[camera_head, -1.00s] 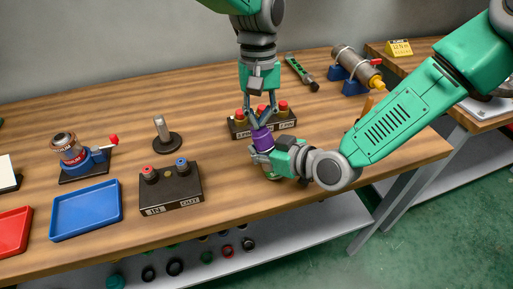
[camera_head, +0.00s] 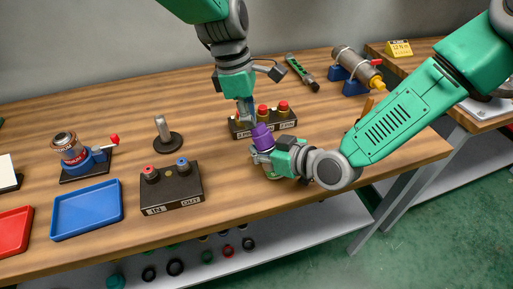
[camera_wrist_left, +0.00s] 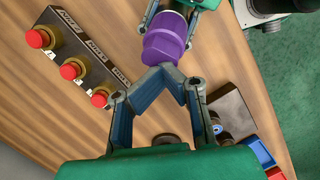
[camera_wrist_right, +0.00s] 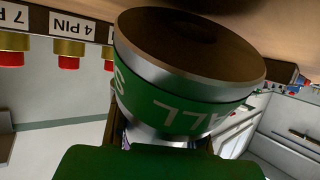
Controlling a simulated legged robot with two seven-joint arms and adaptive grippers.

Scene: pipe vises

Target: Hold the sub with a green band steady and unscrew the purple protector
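The purple protector (camera_head: 264,138) sits on the upper end of the sub with a green band (camera_wrist_right: 190,115). In the head view my right gripper (camera_head: 264,156) hides much of the sub. My right gripper is shut around the sub's body, and the right wrist view shows the banded end close up. My left gripper (camera_head: 247,121) is just above and left of the protector. In the left wrist view its fingertips (camera_wrist_left: 163,73) converge beside the near end of the protector (camera_wrist_left: 167,38), with nothing visible between them. Whether they touch it is unclear.
A block with red-capped connectors (camera_head: 264,122) stands close behind the protector. A black IN/OUT block (camera_head: 172,190), a blue tray (camera_head: 87,209), a post on a round base (camera_head: 164,133) and a small vise (camera_head: 80,158) are at left. Table between these is clear.

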